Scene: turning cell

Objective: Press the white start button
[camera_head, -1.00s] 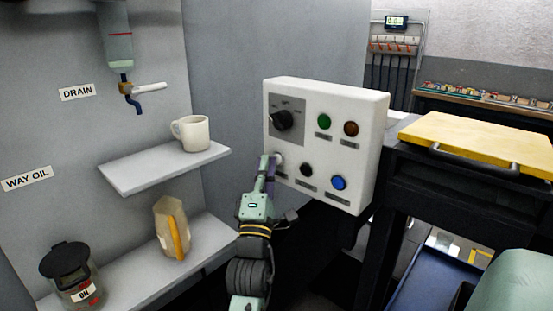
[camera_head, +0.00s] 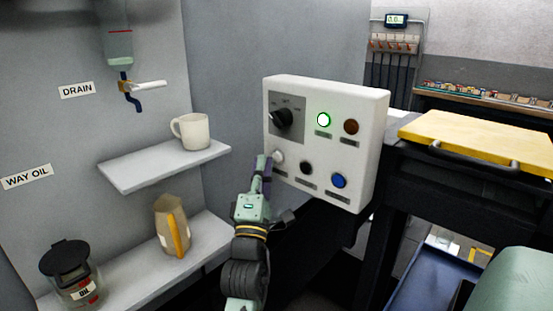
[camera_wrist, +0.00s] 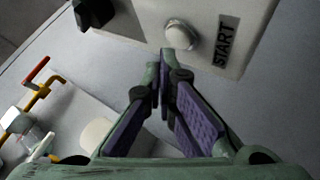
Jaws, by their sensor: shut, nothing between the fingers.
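In the head view the start button (camera_head: 278,157) is at the panel's lower left, partly beside my fingertips. My gripper (camera_head: 263,162) is shut and empty, its tips at the button's left edge. In the wrist view my gripper (camera_wrist: 168,60) has its tips just below the button; whether they touch it I cannot tell. The white control panel (camera_head: 330,100) has a green lamp (camera_head: 323,120) that is brightly lit.
The panel also bears a black rotary knob (camera_head: 283,119), an amber lamp (camera_head: 351,127), a black button (camera_head: 306,168) and a blue button (camera_head: 339,181). A shelf (camera_head: 130,175) with a mug (camera_head: 194,132) is at left. A yellow board (camera_head: 480,135) lies at right.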

